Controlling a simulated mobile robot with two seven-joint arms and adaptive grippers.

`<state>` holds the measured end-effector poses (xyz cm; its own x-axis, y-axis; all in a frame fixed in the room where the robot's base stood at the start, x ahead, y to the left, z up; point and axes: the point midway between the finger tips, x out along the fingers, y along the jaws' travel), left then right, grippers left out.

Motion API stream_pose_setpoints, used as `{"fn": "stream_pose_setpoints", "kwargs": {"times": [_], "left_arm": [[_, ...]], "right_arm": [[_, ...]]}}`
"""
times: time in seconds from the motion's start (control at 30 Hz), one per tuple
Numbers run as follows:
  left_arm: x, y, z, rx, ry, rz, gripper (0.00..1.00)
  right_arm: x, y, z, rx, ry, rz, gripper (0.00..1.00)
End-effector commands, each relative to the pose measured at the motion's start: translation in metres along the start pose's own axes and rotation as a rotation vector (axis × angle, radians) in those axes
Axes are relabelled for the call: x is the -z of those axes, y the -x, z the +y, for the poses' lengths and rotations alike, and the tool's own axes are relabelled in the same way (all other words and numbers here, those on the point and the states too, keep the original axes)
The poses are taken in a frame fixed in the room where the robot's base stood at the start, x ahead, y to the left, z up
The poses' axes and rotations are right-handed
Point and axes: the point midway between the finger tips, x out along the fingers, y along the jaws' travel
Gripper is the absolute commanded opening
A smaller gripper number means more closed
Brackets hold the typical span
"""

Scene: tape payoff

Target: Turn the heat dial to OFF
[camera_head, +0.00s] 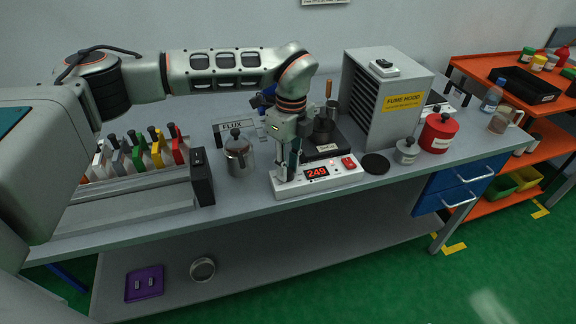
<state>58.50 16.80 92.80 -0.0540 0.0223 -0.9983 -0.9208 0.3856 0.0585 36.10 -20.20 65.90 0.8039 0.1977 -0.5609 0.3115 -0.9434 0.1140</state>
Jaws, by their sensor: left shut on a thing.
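A white heating unit (330,183) sits near the front edge of the grey bench. Its red display (317,171) reads 249, and a red switch (348,162) is at its right end. My left gripper (287,172) points down at the unit's left end, left of the display. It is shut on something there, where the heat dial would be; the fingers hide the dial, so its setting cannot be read. My right gripper is not in view.
A lidded metal pot (238,153) stands left of the gripper. A dark pot (323,125) and the grey fume hood (390,90) are behind the unit. A black disc (375,164), small grey canister (406,150) and red canister (438,132) stand to the right.

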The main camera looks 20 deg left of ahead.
Motion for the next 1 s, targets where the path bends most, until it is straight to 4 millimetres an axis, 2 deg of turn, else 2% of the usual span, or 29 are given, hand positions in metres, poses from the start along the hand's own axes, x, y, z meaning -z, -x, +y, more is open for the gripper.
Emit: {"fn": "stream_pose_setpoints", "kwargs": {"times": [0.53,0.57,0.6,1.0], "left_arm": [[-0.0002,-0.0002,0.0,0.0,0.026,0.001,0.01],[-0.0003,-0.0002,0.0,0.0,0.026,0.001,0.27],[-0.0003,-0.0002,0.0,0.0,0.026,0.001,0.38],[-0.0003,0.0028,-0.0003,0.001,0.025,0.001,0.39]], "right_arm": [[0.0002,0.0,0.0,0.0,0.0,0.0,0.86],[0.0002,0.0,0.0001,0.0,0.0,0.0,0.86],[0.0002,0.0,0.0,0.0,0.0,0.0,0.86],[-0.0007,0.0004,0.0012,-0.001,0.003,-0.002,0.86]]}}
